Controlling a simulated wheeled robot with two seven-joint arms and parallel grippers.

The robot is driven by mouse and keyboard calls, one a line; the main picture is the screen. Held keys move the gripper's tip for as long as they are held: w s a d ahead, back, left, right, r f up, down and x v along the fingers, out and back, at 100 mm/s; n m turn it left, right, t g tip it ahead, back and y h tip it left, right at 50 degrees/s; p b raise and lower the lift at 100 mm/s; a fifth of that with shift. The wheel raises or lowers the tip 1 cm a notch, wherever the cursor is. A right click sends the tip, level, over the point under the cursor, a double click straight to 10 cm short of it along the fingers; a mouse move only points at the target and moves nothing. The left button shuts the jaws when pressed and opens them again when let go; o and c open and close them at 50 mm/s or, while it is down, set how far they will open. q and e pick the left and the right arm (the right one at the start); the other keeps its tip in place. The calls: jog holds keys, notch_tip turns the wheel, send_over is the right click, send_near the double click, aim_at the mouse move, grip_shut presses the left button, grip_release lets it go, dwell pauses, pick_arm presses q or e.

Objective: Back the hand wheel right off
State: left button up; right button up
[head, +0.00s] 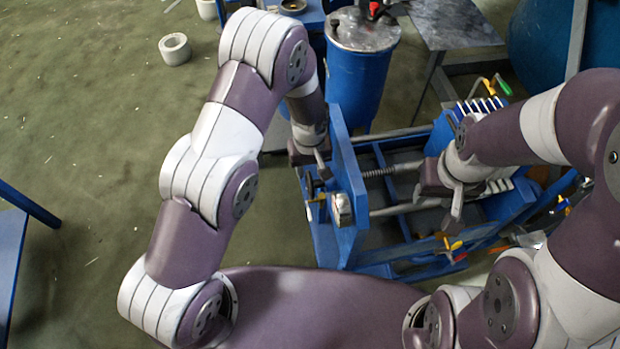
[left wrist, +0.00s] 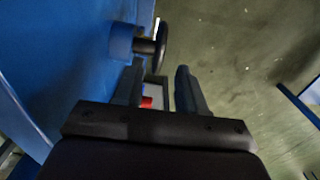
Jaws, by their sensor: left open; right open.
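The hand wheel (left wrist: 161,42) shows in the left wrist view as a dark rim seen nearly edge-on, beside a blue boss on the blue end plate (left wrist: 55,60). In the head view a small dark part that seems to be the wheel (head: 311,186) sits at the left side of the upright end plate (head: 347,180). My left gripper (left wrist: 158,75) is open and empty; the wheel lies just beyond its fingertips, apart from them as far as I can tell. In the head view my left gripper (head: 318,163) is above the wheel, partly hidden by its arm. My right gripper (head: 447,205) is open over the frame.
A threaded rod (head: 382,172) runs right from the end plate across the blue frame. A round silver gauge-like part (head: 341,208) sits on the plate. A blue drum (head: 358,75) stands behind.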

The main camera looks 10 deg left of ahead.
aim_at(310, 176)
pick_arm(q)
jog(key=f, duration=0.6)
jog(key=shift+w, duration=0.35)
jog(key=shift+s+f, duration=0.1)
jog(key=shift+f, duration=0.6)
grip_shut()
jog(key=shift+a+g+p, duration=0.1)
jog(key=shift+g+p, duration=0.4)
jog(key=shift+w+f+g+h+b, duration=0.25)
jog(key=shift+f+g+h+b, duration=0.1)
jog(key=shift+g+b, duration=0.2)
jog(key=shift+w+b, duration=0.1)
jog(key=shift+b, duration=0.25)
jog(key=shift+r+g, duration=0.25)
jog(key=shift+r, duration=0.1)
pick_arm(e)
jog(key=shift+w+f, duration=0.25)
jog(key=shift+f, duration=0.15)
